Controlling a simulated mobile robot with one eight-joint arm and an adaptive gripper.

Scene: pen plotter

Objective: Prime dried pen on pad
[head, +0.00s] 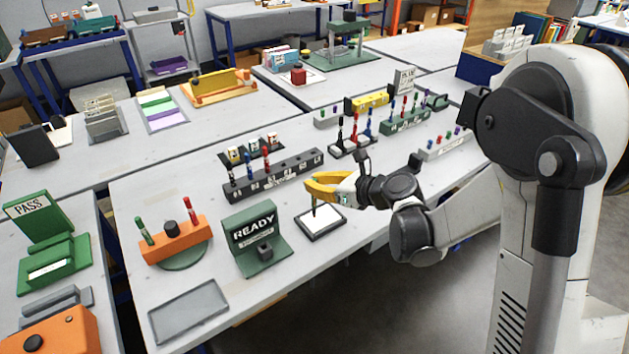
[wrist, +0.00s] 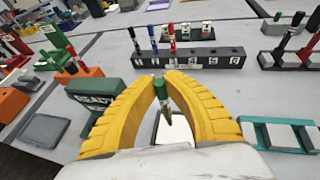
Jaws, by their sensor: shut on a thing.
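My gripper (head: 318,184) has yellow fingers and is shut on a dark green pen (head: 314,204). The wrist view shows the green pen (wrist: 161,92) between the two fingertips (wrist: 166,78), pointing down. A white pad in a dark frame (head: 320,222) lies on the table under the pen. The pad also shows in the wrist view (wrist: 178,131), partly hidden by the fingers. I cannot tell whether the pen tip touches the pad.
A green READY stand (head: 251,238) is left of the pad. A dark rack (head: 272,178) with several pens is behind it. An orange holder (head: 176,240) with red and green pens stands further left. A grey tray (head: 188,311) lies at the front left. The table's front edge is near the pad.

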